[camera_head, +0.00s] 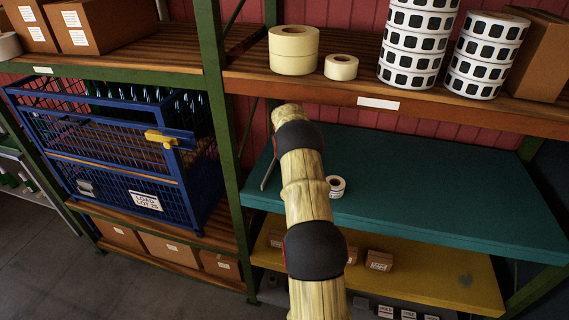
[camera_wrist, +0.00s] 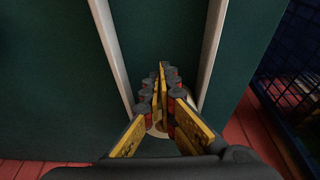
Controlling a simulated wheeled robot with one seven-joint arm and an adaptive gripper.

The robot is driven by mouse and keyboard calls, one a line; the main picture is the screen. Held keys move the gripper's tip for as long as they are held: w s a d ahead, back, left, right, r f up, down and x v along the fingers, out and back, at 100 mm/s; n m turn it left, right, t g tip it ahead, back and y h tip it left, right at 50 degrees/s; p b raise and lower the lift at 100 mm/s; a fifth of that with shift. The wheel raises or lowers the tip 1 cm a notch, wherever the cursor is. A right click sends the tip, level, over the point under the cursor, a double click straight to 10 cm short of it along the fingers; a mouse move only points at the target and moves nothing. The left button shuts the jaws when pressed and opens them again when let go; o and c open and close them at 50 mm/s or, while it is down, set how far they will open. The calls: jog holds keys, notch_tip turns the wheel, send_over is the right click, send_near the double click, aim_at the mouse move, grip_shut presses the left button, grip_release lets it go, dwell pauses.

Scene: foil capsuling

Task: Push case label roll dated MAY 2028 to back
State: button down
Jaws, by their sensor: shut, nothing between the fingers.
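In the head view a small white label roll (camera_head: 337,186) with dark print sits on the teal shelf (camera_head: 440,190), just right of my arm. Its date is too small to read. My gripper is hidden behind my arm in that view. In the wrist view my gripper (camera_wrist: 163,72) has its yellow fingers together and empty, over the teal surface between two pale strips (camera_wrist: 111,55) (camera_wrist: 211,50). A pale thing (camera_wrist: 153,130) shows partly behind the fingers. I cannot tell whether it is a roll, or whether the fingers touch it.
The wooden shelf above holds cream rolls (camera_head: 293,50) and stacks of white label rolls (camera_head: 413,45). A green upright (camera_head: 228,130) and a blue wire cage (camera_head: 120,150) stand to the left. A yellow shelf (camera_head: 440,280) with small boxes lies below. The teal shelf's right part is clear.

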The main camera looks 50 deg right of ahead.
jog(key=shift+r, duration=0.1)
jog(key=shift+r, duration=0.25)
jog(key=s+a, duration=0.1)
jog(key=a, duration=0.2)
jog(key=s+a, duration=0.2)
jog(key=a, duration=0.2)
jog(key=s+a, duration=0.1)
jog(key=a, duration=0.3)
jog(key=shift+s+a+r, duration=0.25)
jog(key=shift+r, duration=0.05)
